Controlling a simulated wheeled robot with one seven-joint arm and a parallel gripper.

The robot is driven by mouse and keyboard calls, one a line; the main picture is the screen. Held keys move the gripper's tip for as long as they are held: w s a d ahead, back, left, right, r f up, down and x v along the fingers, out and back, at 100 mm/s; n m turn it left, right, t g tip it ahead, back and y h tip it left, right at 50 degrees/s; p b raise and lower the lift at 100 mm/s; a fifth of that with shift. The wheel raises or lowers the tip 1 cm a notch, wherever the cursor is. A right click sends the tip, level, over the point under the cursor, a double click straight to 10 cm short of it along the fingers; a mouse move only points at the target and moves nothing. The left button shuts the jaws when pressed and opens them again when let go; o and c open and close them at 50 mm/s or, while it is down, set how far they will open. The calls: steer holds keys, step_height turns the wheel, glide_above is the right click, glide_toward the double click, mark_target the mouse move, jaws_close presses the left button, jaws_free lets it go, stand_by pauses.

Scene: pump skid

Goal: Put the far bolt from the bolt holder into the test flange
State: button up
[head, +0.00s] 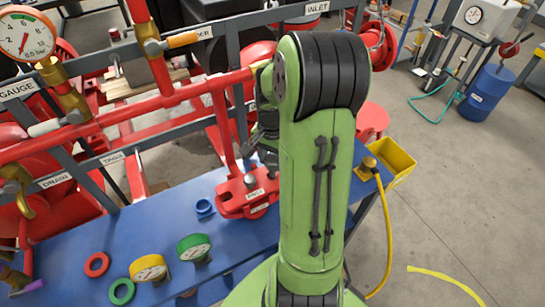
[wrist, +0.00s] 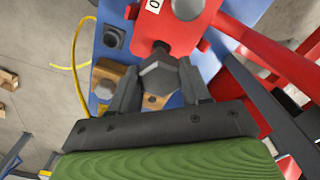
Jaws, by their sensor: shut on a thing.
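My gripper (wrist: 160,84) is shut on a grey hex-headed bolt (wrist: 158,75), seen from above its head in the wrist view. The bolt overlaps the near end of the red test flange (wrist: 168,36); its shank is hidden, so I cannot tell whether it is in a hole. A round grey bolt head (wrist: 188,8) shows farther up the flange. The wooden bolt holder (wrist: 128,76) lies beside and below, with one bolt (wrist: 103,88) standing in it and a dark empty hole. In the head view the flange (head: 234,205) is visible, but my arm hides the holder.
The blue bench (head: 150,230) carries loose rings and two gauges, yellow (head: 148,268) and green (head: 194,247). Red pipes (wrist: 275,68) and grey rails run close beside the flange. A yellow bin (head: 398,160) and yellow hose (head: 386,235) are at the right.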

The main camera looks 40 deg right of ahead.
steer(key=shift+f+b, duration=1.95)
steer(key=shift+f, duration=0.45)
steer(key=o, duration=1.1)
steer(key=shift+o, duration=0.2)
steer(key=shift+r, duration=0.15)
step_height(320, 180, up, 16)
steer(key=p, duration=0.3)
steer(key=shift+f, duration=0.2)
